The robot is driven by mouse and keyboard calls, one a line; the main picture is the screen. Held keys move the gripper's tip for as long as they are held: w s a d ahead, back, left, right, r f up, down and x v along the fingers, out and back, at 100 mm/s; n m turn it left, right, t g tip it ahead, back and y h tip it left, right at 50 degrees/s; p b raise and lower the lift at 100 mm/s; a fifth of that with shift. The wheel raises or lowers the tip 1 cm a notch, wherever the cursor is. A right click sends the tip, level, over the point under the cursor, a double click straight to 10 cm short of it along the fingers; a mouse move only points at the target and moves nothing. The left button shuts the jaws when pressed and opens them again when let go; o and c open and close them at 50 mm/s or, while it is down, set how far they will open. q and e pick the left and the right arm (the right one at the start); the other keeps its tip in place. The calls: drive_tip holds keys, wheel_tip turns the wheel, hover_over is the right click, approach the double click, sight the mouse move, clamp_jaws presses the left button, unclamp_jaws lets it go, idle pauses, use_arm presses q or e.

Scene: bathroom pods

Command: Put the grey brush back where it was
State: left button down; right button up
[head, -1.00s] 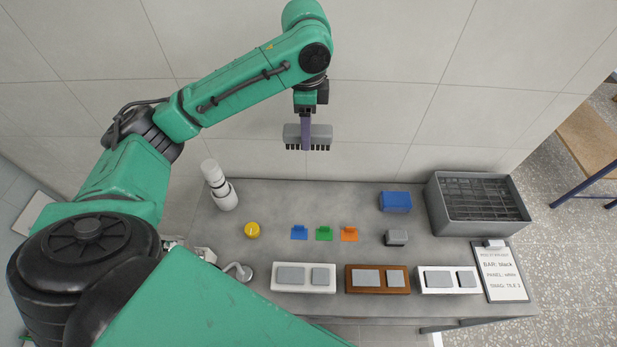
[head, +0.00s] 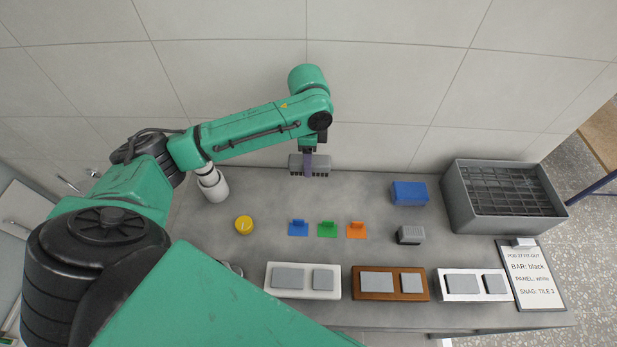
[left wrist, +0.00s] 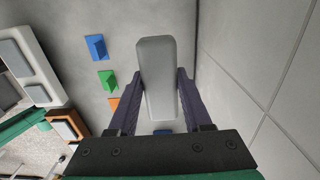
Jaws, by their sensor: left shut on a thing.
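The grey brush (head: 322,162) is a grey block with a row of dark bristles pointing down. My left gripper (head: 308,165) is shut on it, its purple fingers across the block, by the back edge of the grey table (head: 270,205) near the tiled wall. I cannot tell whether the bristles touch the tabletop. In the left wrist view the brush (left wrist: 158,65) lies lengthwise between the two fingers (left wrist: 160,85); its bristles are hidden there. My right gripper is not in view.
Blue, green and orange clips (head: 327,229) stand mid-table, with a yellow round piece (head: 244,225) and white cylinder (head: 214,187) to the left. Panels (head: 390,294) line the front beside a clipboard (head: 530,280).

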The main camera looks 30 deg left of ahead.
use_arm(q)
wheel_tip(320, 180, down, 8)
drive_tip(key=shift+f, duration=0.25)
drive_tip(key=shift+c, duration=1.7)
unclamp_jaws()
wheel_tip(320, 180, up, 12)
drive_tip(key=shift+r, duration=0.2)
